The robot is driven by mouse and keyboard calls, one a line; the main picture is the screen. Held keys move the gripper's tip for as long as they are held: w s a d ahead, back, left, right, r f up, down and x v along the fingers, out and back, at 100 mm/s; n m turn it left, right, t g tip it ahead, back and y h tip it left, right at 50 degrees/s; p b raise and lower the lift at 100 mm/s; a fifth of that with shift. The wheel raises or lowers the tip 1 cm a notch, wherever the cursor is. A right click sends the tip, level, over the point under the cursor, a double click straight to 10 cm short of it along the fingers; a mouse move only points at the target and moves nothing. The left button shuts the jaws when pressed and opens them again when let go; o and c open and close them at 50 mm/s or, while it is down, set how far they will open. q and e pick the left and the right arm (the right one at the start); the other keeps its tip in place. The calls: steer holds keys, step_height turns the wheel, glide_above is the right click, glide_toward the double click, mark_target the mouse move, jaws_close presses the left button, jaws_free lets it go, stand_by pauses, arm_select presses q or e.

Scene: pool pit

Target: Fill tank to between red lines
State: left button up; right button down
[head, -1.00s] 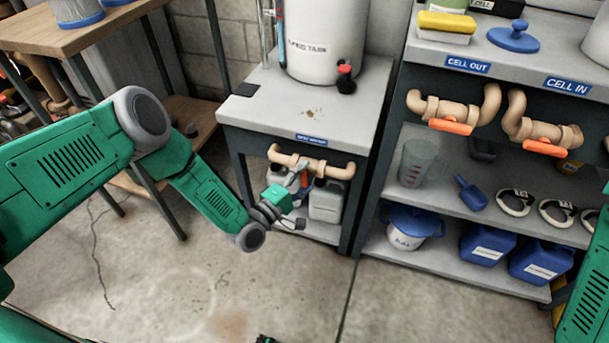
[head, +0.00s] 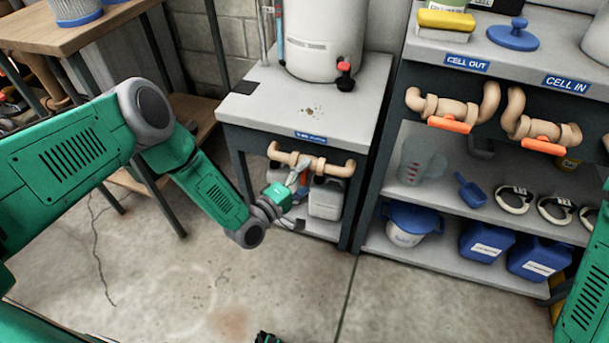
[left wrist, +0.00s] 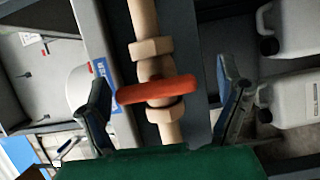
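The white tank (head: 322,45) stands on a grey stand, with a clear tube (head: 280,38) showing red and blue at its left side. I cannot make out red lines or the level. Below the stand top runs a tan pipe (head: 335,169) with an orange valve handle (left wrist: 160,90). My left gripper (head: 298,193) is at this pipe; in the left wrist view (left wrist: 168,100) its two fingers are spread on either side of the handle, apart from each other. The handle is mostly hidden behind the gripper in the head view.
White jugs (head: 326,199) sit on the shelf under the stand, close to my left gripper. A right-hand shelf unit (head: 440,262) holds cell pipes with orange handles (head: 449,125), a jug, a scoop and blue containers. A wooden table (head: 60,38) stands left.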

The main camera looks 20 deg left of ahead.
arm_select(q)
steer(key=shift+r, duration=0.15)
steer(key=shift+s+a, duration=0.2)
steer(key=shift+s, duration=0.1)
steer(key=v, duration=1.1)
steer(key=shift+s, duration=0.15)
steer(key=s+d+m+g+y+p, duration=0.25)
steer(key=s+m+g+p, duration=0.35)
steer(key=s+m+g, duration=0.3)
steer(key=s+a+r+m+g+y+p, duration=0.1)
steer(key=s+a+r+m+g+y, duration=0.1)
steer(key=s, duration=0.6)
steer(key=s+a+r+m+g+y+p, duration=0.1)
steer(key=s+a+r+m+g+y, duration=0.1)
steer(key=s+a, duration=0.5)
step_height(320, 180, up, 3)
steer(key=s+g+y, duration=0.1)
steer(key=g, duration=0.1)
steer(key=shift+s+a+f+m+g+p, duration=0.15)
steer(key=shift+s+a+m+g+p, duration=0.15)
steer(key=shift+s, duration=0.1)
